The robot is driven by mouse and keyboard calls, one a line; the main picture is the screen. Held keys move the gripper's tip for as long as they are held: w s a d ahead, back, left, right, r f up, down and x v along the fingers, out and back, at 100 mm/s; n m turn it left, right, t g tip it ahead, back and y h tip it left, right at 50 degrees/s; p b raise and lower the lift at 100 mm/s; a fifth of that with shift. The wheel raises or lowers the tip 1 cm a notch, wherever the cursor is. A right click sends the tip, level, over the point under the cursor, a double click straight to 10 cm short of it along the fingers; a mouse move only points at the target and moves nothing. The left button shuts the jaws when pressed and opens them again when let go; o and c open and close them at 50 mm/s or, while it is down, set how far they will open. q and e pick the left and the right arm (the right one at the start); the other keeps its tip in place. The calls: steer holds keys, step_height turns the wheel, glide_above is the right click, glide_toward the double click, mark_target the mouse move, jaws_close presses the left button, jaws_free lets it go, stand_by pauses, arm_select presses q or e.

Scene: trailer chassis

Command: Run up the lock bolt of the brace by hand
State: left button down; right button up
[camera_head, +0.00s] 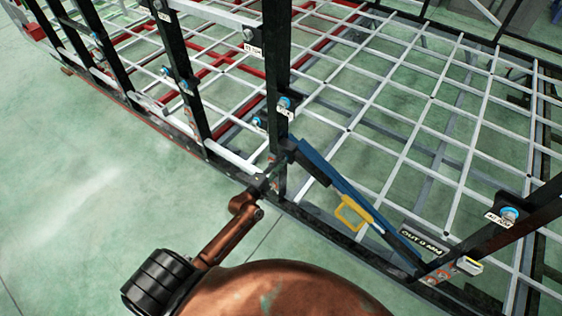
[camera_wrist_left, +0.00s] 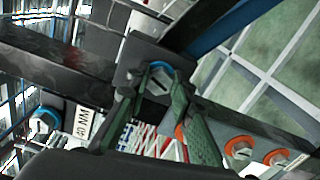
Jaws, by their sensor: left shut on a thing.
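The brace (camera_head: 335,180) is a blue bar with a yellow handle (camera_head: 351,214), sloping from a dark upright post down to the right along the frame rail. In the left wrist view the lock bolt (camera_wrist_left: 158,76), a silver head with a blue ring, sits in a dark block beside a blue bar (camera_wrist_left: 225,25). My left gripper (camera_head: 274,172) reaches the upper end of the brace at the foot of the post. In the left wrist view its two fingers (camera_wrist_left: 157,92) are closed about the bolt head. The bolt is hidden in the head view. My right gripper is not in view.
Dark posts with blue-ringed bolts (camera_head: 285,103) rise from the chassis rail. A white grid (camera_head: 430,100) fills the frame behind. An "OUT 0 MM" plate (camera_head: 421,243) lies near the brace's lower end. Orange-ringed bolts (camera_wrist_left: 240,148) sit beside my fingers. Clear green floor (camera_head: 80,200) lies left.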

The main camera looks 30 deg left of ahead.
arm_select(q)
steer(key=shift+s+a+f+m+p, duration=0.1)
steer(key=shift+f+m+p, duration=0.1)
steer(key=shift+m, duration=4.05)
steer(key=shift+s+a+f+m+p, duration=0.1)
steer(key=shift+m+p, duration=0.1)
steer(key=shift+m, duration=4)
steer(key=shift+a+f+m+p, duration=0.1)
steer(key=shift+f+m+p, duration=0.1)
steer(key=shift+m, duration=4.05)
steer(key=c, duration=2.1)
jaws_free()
steer(key=shift+o, duration=1.4)
steer(key=shift+s+r, duration=0.1)
steer(key=shift+r, duration=0.1)
steer(key=shift+o, duration=0.7)
steer(key=shift+w, duration=0.2)
